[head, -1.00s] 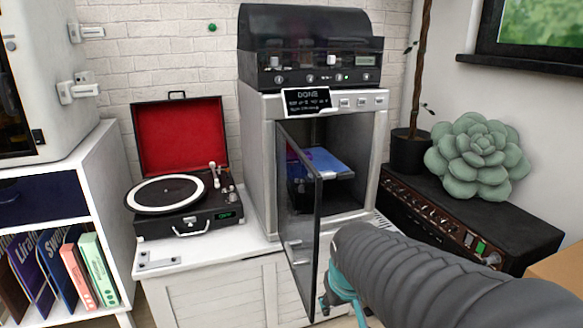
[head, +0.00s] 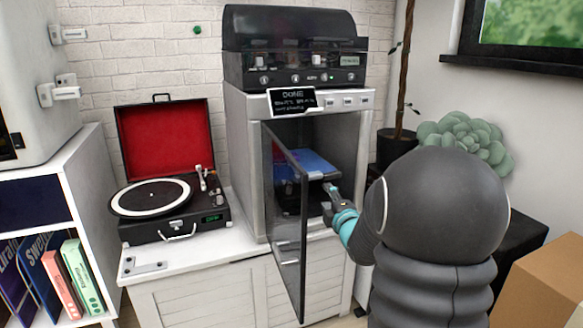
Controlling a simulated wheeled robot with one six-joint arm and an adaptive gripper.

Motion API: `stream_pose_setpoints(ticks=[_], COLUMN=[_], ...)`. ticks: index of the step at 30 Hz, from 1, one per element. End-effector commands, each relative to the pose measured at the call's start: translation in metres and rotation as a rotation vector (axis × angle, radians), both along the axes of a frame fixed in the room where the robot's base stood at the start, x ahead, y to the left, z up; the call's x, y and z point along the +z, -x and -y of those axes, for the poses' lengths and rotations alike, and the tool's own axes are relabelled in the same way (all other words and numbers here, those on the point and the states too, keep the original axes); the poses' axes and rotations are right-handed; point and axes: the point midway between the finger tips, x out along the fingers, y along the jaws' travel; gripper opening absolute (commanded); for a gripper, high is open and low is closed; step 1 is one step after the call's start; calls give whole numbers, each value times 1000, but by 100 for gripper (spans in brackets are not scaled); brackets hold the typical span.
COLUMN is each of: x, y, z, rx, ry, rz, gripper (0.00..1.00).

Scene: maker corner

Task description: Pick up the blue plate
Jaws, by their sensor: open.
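The blue plate (head: 318,163) lies flat inside the open cabinet (head: 245,160) of the grey machine, on a dark bed, in the head view. The open door hides its left part. My gripper (head: 331,198) is open and empty at the cabinet mouth, in front of the plate and a little below it in the picture. I cannot tell the exact gap, and no contact shows. My arm comes in from the right.
The dark glass door (head: 288,225) stands open toward me, just left of my gripper. A turntable (head: 150,195) in an open red-lined case sits to the left. A succulent (head: 455,133) is behind my arm, and a cardboard box (head: 545,285) is at lower right.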

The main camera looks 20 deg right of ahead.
Motion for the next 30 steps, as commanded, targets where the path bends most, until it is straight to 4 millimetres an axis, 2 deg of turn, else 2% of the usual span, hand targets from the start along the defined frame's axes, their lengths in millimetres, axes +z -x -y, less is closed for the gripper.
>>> stream_pose_setpoints(ticks=[5,15,23,30], x=[2,2,2,0], y=[-15,-73,-90,-121], z=[1,6,7,0], rx=[12,11,10,12], ry=[27,24,24,23], rz=[19,19,19,18], gripper=[50,50,50,50])
